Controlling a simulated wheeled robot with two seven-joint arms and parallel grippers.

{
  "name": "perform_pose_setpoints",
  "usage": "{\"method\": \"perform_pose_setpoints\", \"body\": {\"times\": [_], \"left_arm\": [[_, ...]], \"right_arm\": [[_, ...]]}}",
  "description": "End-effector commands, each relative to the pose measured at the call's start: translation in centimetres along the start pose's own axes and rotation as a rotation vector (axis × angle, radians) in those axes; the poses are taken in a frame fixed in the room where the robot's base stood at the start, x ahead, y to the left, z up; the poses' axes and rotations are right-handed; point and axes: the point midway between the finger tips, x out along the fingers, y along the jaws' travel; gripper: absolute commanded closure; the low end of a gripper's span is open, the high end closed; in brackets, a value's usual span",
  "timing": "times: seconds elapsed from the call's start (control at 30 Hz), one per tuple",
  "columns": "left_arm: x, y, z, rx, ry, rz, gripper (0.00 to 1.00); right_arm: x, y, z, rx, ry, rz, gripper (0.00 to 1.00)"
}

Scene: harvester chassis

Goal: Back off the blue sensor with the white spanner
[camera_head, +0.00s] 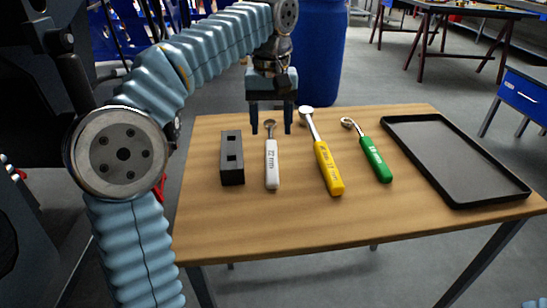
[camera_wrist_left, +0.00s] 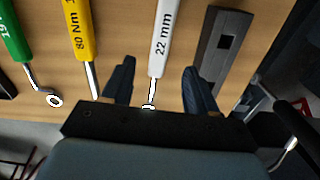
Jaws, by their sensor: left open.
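The white spanner (camera_head: 272,160) lies on the wooden table, its handle toward the front and its metal head toward the back. In the left wrist view its white handle (camera_wrist_left: 164,38) reads "22 mm". My left gripper (camera_head: 271,130) is open above the spanner's head end, with one finger on each side of it. It also shows in the left wrist view (camera_wrist_left: 158,85), where the spanner's thin neck lies between the fingers. I cannot tell the height gap. No blue sensor shows in either view. My right gripper is not in view.
A black block with slots (camera_head: 232,158) lies left of the white spanner. A yellow torque wrench (camera_head: 326,165) and a green spanner (camera_head: 375,158) lie to its right. A black tray (camera_head: 455,160) covers the table's right side. The table's front strip is clear.

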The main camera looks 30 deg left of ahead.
Motion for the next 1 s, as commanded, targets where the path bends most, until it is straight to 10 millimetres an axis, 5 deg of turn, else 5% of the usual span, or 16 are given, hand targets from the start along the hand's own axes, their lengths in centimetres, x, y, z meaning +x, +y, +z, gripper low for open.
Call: {"method": "perform_pose_setpoints", "body": {"times": [0.5, 0.83, 1.0], "left_arm": [[6.8, 0.0, 0.0, -0.001, 0.000, 0.000, 0.42], [7.6, 0.1, -0.1, -0.001, 0.001, 0.001, 0.42], [7.6, 0.1, -0.1, 0.000, 0.001, 0.001, 0.68]], "right_arm": [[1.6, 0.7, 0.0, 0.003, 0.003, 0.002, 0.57], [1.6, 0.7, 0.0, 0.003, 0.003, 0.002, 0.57], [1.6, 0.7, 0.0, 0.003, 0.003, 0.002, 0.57]]}}
